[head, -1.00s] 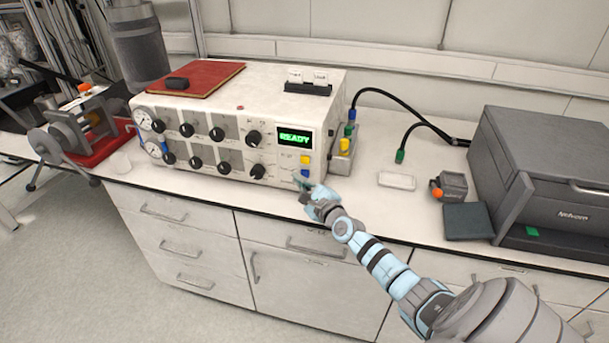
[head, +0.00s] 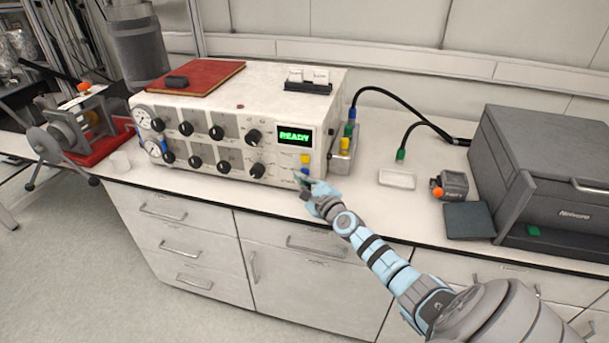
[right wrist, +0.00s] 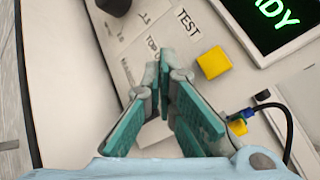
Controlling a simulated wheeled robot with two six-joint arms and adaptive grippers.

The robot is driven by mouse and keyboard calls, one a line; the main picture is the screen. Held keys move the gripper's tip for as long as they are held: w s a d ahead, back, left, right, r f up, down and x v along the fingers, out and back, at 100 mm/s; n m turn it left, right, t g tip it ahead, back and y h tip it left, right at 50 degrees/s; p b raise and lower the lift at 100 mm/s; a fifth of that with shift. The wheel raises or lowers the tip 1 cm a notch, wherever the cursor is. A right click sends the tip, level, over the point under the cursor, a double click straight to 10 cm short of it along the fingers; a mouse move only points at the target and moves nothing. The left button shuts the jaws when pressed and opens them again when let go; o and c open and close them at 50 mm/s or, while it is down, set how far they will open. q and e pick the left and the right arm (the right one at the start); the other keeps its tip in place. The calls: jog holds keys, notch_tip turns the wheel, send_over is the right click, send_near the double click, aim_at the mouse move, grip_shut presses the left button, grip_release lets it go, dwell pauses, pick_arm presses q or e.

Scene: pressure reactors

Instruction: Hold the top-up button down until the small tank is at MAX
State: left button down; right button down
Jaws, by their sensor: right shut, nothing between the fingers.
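The white console (head: 225,130) stands on the bench with a green READY display (head: 295,136). Below the display are a yellow button (head: 305,160) and a blue button (head: 304,172). In the right wrist view, the yellow button (right wrist: 213,63) sits by the label TEST, and a partly covered label (right wrist: 150,45) starts with TOP. My right gripper (head: 308,187) is shut and empty at the console's lower right front; its fingertips (right wrist: 165,72) cover the spot beside the TOP label. I cannot tell whether they touch the blue button. No tank level is readable. My left gripper is out of view.
A grey box with coloured plugs (head: 343,155) is at the console's right side, with black cables behind. The bench front (head: 370,205) is clear.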

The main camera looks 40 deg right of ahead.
jog(key=shift+w+d+b, duration=0.25)
jog(key=shift+d+b, duration=0.1)
jog(key=shift+b, duration=0.05)
dwell(0.6)
dwell(1.5)
jog(key=shift+s+a+p, duration=0.5)
jog(key=shift+a+p, duration=0.2)
jog(key=shift+a, duration=0.05)
jog(key=s+a+p, duration=0.1)
jog(key=a, duration=0.1)
jog(key=s+a+p, duration=0.2)
jog(key=shift+w, duration=0.1)
dwell(0.3)
dwell(0.7)
